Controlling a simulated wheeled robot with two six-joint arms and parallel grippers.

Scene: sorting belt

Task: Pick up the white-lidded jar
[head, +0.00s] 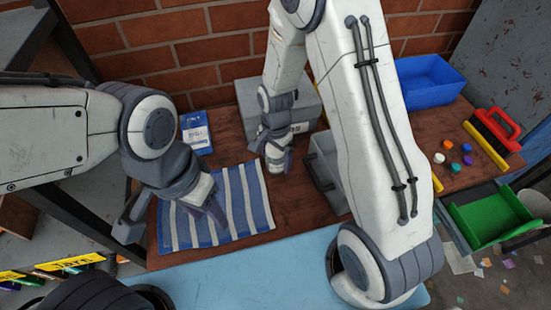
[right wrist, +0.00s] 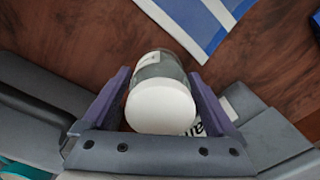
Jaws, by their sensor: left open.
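The white-lidded jar (right wrist: 160,104) shows in the right wrist view, a clear body with a white lid facing the camera. It sits between the two fingers of my right gripper (right wrist: 160,82). The fingers are close to its sides, and I cannot tell whether they press on it. In the head view my right gripper (head: 273,158) is low over the wooden table, and the jar is mostly hidden by it. My left gripper (head: 207,203) is open and empty above the striped cloth.
The blue-and-white striped cloth (head: 240,195) lies left of the right gripper. A blue packet (head: 195,132) stands behind it. A grey box (head: 247,98) is behind the right gripper, and a grey container (head: 322,165) is to its right. A blue bin (head: 428,88) stands at the back right.

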